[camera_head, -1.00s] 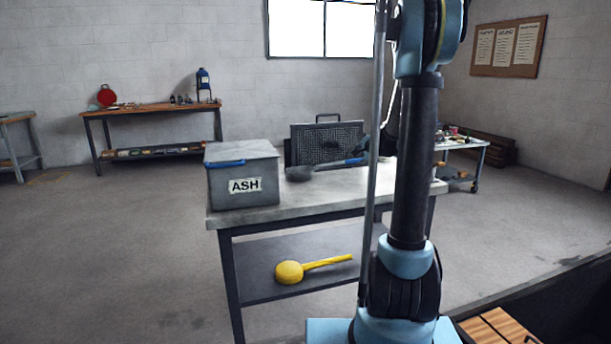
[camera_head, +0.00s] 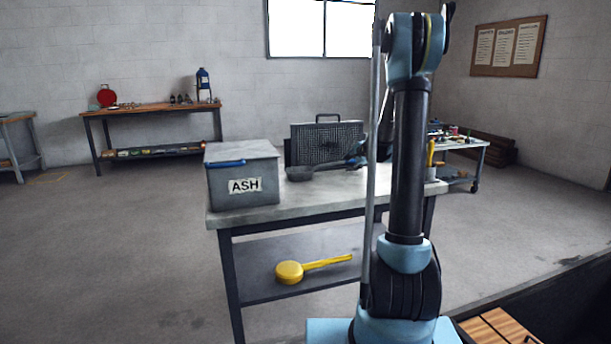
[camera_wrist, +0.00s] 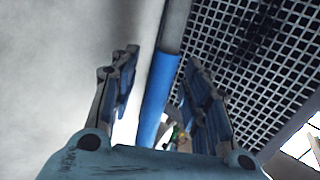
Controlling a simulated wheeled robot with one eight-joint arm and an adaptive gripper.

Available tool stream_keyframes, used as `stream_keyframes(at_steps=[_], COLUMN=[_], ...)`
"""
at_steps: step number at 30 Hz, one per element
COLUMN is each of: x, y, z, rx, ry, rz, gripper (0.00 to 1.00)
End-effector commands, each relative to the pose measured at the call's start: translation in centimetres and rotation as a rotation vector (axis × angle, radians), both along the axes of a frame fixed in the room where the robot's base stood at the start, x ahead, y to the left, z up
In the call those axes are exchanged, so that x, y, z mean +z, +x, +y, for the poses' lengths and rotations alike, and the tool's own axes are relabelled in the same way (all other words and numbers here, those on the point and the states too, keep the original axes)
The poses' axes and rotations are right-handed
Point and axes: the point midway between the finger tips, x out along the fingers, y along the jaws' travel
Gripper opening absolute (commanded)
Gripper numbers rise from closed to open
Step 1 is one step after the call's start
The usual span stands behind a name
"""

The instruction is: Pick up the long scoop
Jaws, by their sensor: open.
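The long scoop lies on the grey-topped table (camera_head: 235,217); its dark bowl (camera_head: 300,173) points left in the head view. In the wrist view its blue handle (camera_wrist: 158,92) and grey shaft (camera_wrist: 174,25) run up the picture between my fingers. My gripper (camera_wrist: 162,58) is open, with one finger on either side of the handle. I cannot tell whether either finger touches it. In the head view my gripper (camera_head: 357,162) is small and low over the handle, which it and my arm partly hide.
A dark mesh panel (camera_head: 325,143) stands right behind the scoop and fills the right of the wrist view. A grey ASH box (camera_head: 243,185) stands at the table's left end. A yellow ladle (camera_head: 290,272) lies on the lower shelf. A cup with a yellow tool (camera_head: 431,155) stands at right.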

Motion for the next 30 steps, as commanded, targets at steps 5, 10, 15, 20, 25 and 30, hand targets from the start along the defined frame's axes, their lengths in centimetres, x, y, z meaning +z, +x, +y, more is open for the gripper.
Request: stream_keyframes(at_steps=[5, 10, 15, 20, 25, 30], x=[0.0, 0.0, 0.0, 0.1, 1.1, 3.7], y=[0.0, 0.0, 0.0, 0.0, 0.0, 0.0], z=[0.0, 0.0, 0.0, 0.0, 0.0, 0.0], rx=[0.0, 0.0, 0.0, 0.0, -0.001, 0.0], ry=[0.0, 0.0, 0.001, 0.001, 0.001, 0.001], rz=[0.0, 0.0, 0.0, 0.0, 0.0, 0.0], gripper=[0.38, 0.0, 0.0, 0.0, 0.0, 0.0])
